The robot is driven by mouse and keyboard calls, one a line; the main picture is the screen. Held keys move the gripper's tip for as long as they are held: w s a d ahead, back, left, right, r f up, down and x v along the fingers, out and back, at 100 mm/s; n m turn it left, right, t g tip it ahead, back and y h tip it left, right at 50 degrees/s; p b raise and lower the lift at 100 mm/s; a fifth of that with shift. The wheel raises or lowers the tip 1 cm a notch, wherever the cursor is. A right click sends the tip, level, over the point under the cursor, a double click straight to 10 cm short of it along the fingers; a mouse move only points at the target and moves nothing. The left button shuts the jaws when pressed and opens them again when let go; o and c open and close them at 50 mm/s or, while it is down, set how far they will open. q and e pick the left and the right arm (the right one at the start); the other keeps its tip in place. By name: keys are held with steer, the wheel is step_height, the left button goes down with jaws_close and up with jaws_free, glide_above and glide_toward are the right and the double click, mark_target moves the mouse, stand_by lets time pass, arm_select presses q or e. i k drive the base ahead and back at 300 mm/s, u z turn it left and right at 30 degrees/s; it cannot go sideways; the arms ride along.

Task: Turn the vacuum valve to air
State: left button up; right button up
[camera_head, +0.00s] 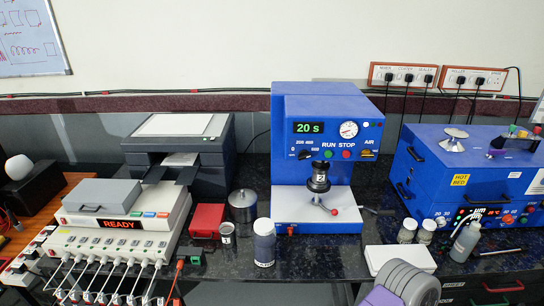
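The blue machine (312,103) stands at the middle back of the bench, with a green "20 s" display and a round gauge (348,130). The label AIR is at the right of its front panel, and a small yellowish lever-like valve handle (367,153) sits below it. The handle looks roughly level, but it is too small to tell its exact setting. Neither gripper is in view. A rounded grey part, probably my own arm, shows at the bottom edge, apart from the machine's panel.
A jar (264,243) and a red box (208,220) stand left of the machine.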

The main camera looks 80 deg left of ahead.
mark_target(366, 153)
steer(key=u, duration=1.45)
steer(key=i, duration=0.25)
steer(key=u, duration=1)
